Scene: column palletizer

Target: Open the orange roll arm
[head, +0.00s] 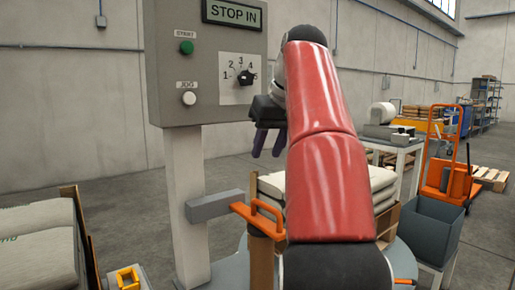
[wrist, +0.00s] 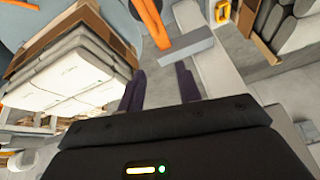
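The orange roll arm (head: 258,219) sticks out from a grey bracket (head: 214,205) on the column of the control post. It stands in front of the stack of pale sacks, and my red arm hides what lies to its right. In the wrist view the orange arm (wrist: 184,45) shows at the top, beside the grey bracket (wrist: 187,54). My gripper (head: 267,152) hangs above the arm, in front of the control box, touching nothing that I can see. Its two dark purple fingers are apart with nothing between them, as the wrist view also shows (wrist: 160,76).
The control box (head: 208,60) has a STOP IN display, two buttons and a dial. Stacked sacks stand at left (head: 40,245) and behind my arm (head: 272,184). A table with a machine (head: 390,130), a grey bin (head: 432,226) and an orange pallet truck (head: 447,178) are at right.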

